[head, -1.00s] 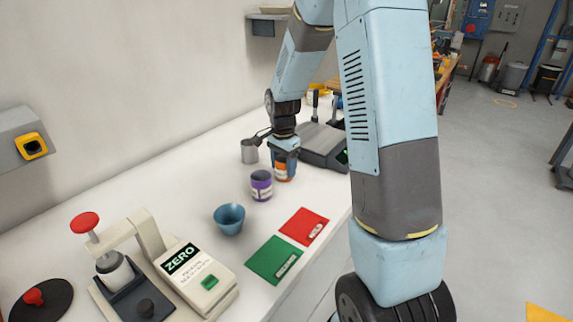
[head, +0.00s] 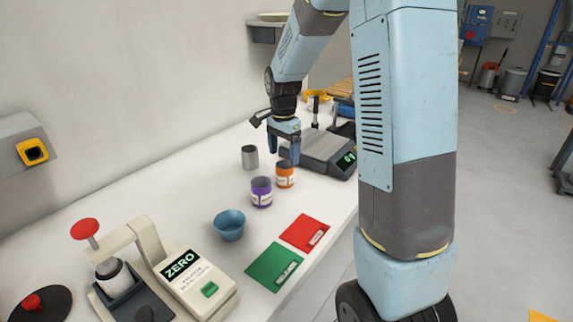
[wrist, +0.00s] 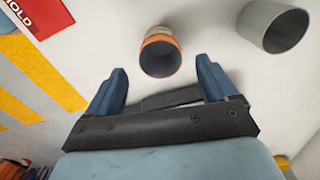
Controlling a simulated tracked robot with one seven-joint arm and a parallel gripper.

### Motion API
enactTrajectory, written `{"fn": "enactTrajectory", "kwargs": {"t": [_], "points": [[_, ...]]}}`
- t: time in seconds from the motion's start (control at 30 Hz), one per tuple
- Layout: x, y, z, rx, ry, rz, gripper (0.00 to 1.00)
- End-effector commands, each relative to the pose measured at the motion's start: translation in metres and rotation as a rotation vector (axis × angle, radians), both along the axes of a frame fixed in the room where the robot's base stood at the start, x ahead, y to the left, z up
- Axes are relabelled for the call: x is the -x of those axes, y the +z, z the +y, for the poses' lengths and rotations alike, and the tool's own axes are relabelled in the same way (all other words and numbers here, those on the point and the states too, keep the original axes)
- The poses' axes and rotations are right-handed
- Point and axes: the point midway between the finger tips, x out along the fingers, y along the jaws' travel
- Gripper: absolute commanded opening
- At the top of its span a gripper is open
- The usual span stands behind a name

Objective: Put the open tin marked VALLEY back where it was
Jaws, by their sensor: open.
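An orange tin (head: 285,176) with a white label stands upright on the white bench; its open mouth shows in the wrist view (wrist: 159,40). A purple tin (head: 261,192) with a white label stands just in front and to the left of it. I cannot read either label, so I cannot tell which tin is marked VALLEY. My gripper (head: 283,152) is open and empty, just above and behind the orange tin. In the wrist view its two fingers (wrist: 162,85) are spread apart, with the orange tin beyond their tips.
A plain grey cup (head: 249,157) stands to the left. A scale (head: 320,150) with a lit display is behind right. A blue bowl (head: 229,225), a green card (head: 274,266), a red card (head: 305,232) and a ZERO device (head: 195,280) lie nearer. Bench between bowl and wall is clear.

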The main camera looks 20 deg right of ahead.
Motion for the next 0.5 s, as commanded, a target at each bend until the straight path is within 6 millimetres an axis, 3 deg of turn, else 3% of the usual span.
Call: {"fn": "enactTrajectory", "kwargs": {"t": [0.2, 0.5], "points": [[0.000, 0.034, 0.000, 0.000, 0.001, -0.002, 0.86], [0.009, 0.058, 0.000, 0.001, 0.031, -0.016, 0.86]]}}
